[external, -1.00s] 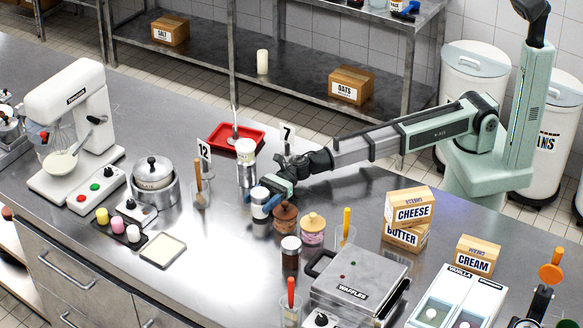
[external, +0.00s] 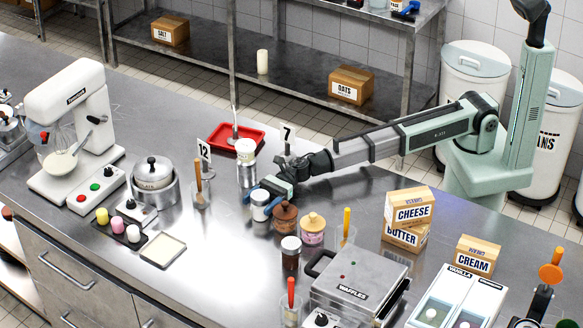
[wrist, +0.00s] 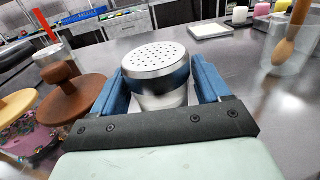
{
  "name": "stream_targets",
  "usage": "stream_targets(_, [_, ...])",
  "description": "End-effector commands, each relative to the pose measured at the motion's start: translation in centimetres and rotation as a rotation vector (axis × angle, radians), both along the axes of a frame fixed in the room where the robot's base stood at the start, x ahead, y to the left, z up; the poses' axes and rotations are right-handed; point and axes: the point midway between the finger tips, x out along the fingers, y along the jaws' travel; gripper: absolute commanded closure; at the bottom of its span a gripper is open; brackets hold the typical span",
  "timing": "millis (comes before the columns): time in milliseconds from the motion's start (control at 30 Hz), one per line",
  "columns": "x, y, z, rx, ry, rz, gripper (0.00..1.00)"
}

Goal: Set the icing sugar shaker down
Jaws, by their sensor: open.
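The icing sugar shaker (external: 259,210), a pale cylinder with a silver top, stands upright on the steel counter. In the wrist view its perforated metal lid (wrist: 155,56) faces up between the blue fingers of my gripper (wrist: 160,88). In the external view my gripper (external: 268,192) reaches in low from the right, around the shaker. It is open, with one finger on each side. The fingers hide part of the shaker's body, and I cannot tell whether either one still touches it.
A brown-lidded jar (external: 285,216) stands close beside the shaker, with a pink jar (external: 312,230) and a dark jar (external: 290,255) near it. A tall canister (external: 246,165) is behind. A beaker with a wooden spoon (external: 200,195) stands left. Bare counter (external: 228,235) lies at front left.

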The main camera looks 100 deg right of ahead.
Motion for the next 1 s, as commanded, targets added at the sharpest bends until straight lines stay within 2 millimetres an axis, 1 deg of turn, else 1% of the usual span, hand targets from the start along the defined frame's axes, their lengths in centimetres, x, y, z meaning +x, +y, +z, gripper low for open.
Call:
stream_targets(167, [-1.0, -0.8, 0.1, 0.000, 0.000, 0.000, 0.24])
stream_targets(267, [-2.1, -1.6, 0.1, 0.000, 0.000, 0.000, 0.24])
stream_targets(700, [-8.0, -6.6, 0.1, 0.000, -0.001, -0.001, 0.24])
stream_targets(833, [-8.9, -7.6, 0.1, 0.000, -0.001, -0.002, 0.24])
stream_targets(1000, [-9.2, -7.8, 0.1, 0.000, -0.001, 0.000, 0.24])
